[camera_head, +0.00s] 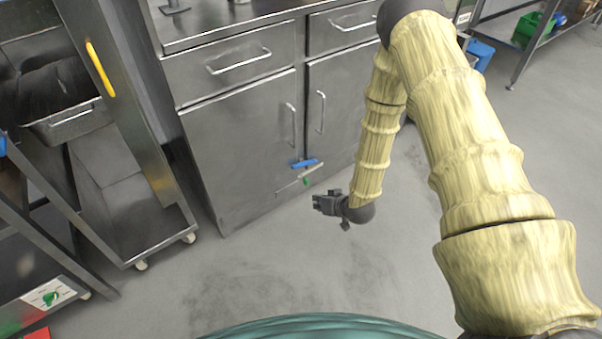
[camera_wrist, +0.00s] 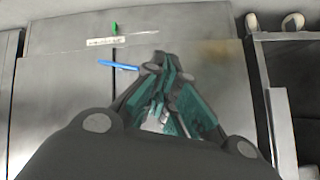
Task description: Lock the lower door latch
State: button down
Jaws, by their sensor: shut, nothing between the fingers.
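The grey metal cabinet (camera_head: 240,150) has two doors side by side. Low at the seam between them, a thin pale latch bar with a green knob (camera_head: 306,181) lies across the gap. A blue handle (camera_head: 305,163) sits just above it. In the wrist view the scene is turned over, with the green knob (camera_wrist: 114,28) and the pale bar (camera_wrist: 104,41) above the blue handle (camera_wrist: 118,65). My gripper (camera_head: 317,203) is shut and empty, a little below and right of the latch in the head view, apart from it. Its fingers (camera_wrist: 160,66) show in the wrist view.
A wheeled rack (camera_head: 165,240) with a metal pan (camera_head: 75,120) stands left of the cabinet. Drawers with bar handles (camera_head: 238,62) sit above the doors. The floor (camera_head: 280,270) in front is clear. My arm crosses the right side.

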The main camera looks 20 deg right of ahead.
jog(key=w+d+f+t+y+b, duration=0.1)
jog(key=w+d+f+t+b, duration=0.2)
jog(key=w+b, duration=0.55)
jog(key=n+t+y+b, duration=0.2)
jog(key=b, duration=0.3)
send_near(295, 158)
notch_tip(295, 158, up, 4)
jog(key=s+d, duration=0.3)
jog(key=b+x, duration=0.5)
jog(key=x, duration=0.5)
jog(key=shift+a, duration=0.1)
jog(key=shift+s+a+f+b, duration=0.1)
jog(key=shift+a+f+b, duration=0.15)
jog(key=shift+f+b, duration=0.45)
jog(key=shift+s+a+f+b, duration=0.1)
jog(key=shift+a+f+b, duration=0.2)
jog(key=shift+f, duration=0.8)
